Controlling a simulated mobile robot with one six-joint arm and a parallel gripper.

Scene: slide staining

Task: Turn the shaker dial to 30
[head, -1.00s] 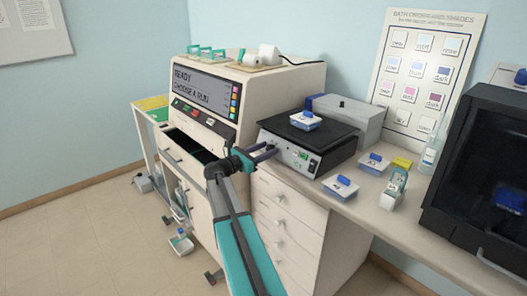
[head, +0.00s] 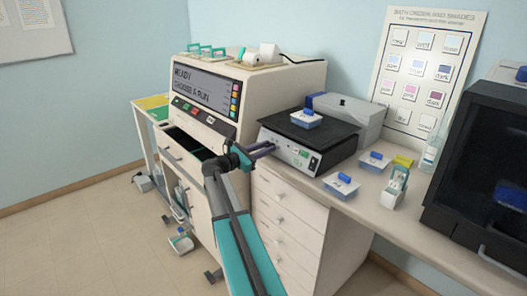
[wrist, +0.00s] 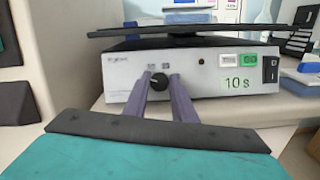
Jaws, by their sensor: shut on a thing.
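The shaker (head: 296,155) stands on the counter, a pale box under a black platform (head: 335,137). Its front panel fills the wrist view (wrist: 210,85), with a black round dial (wrist: 160,81) left of centre. Small marks above the dial are too blurred to read. In the head view my gripper (head: 262,150) reaches the shaker's front left, and the dial is hidden there.
A blue-lidded container (head: 305,119) sits on the platform. More blue-lidded containers (head: 342,186) and a rack (head: 394,188) stand on the counter to the right. The stainer (head: 225,95) stands close on the left, with an open drawer below. A black rocker switch (wrist: 270,69) is on the panel's right.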

